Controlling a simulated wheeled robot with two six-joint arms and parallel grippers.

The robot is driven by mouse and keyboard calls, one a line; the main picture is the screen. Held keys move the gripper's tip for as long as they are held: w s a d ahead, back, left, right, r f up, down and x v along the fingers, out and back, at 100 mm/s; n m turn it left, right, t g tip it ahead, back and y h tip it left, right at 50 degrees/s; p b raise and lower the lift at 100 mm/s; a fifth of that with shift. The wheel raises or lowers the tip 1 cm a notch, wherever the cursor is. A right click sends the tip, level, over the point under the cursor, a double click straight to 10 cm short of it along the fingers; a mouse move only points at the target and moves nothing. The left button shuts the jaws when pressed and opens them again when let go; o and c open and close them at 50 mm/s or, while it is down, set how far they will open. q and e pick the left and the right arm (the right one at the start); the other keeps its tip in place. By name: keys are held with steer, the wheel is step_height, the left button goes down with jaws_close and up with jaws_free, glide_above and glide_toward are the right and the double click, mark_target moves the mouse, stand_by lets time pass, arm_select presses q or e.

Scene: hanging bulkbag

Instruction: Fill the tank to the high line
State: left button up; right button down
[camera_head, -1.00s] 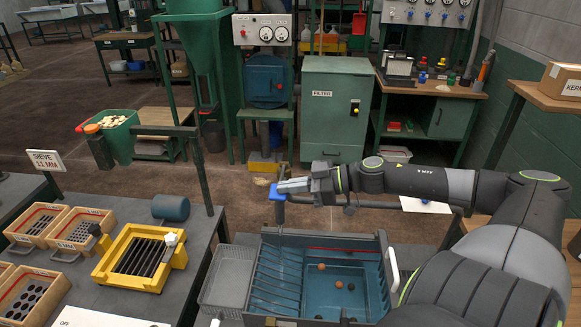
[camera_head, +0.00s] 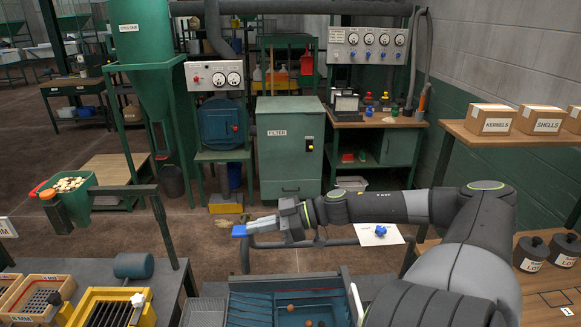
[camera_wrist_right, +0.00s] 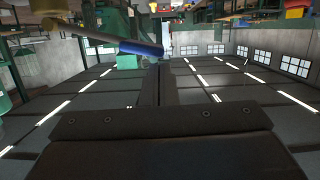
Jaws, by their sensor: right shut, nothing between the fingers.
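The tank (camera_head: 262,302) is a blue-grey open box at the bottom edge of the head view, with a few small balls inside. Its lower part is cut off, and I cannot make out a high line or the water level. A tap with a blue lever (camera_head: 240,230) stands above the tank's back left; the blue piece also shows in the right wrist view (camera_wrist_right: 140,48). My right gripper (camera_head: 254,227) is shut and empty, its tips close beside the blue lever. I cannot tell whether they touch. My left gripper is not in view.
A yellow slotted tray (camera_head: 110,305) and wooden sieve boxes (camera_head: 40,295) lie on the left bench. A green filter cabinet (camera_head: 287,150) stands behind. Labelled boxes (camera_head: 490,118) fill the right shelf.

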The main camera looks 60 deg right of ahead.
steer(key=p+v, duration=0.4)
steer(key=v, duration=0.4)
steer(key=shift+d, duration=0.2)
steer(key=shift+f, duration=0.1)
stand_by(0.6)
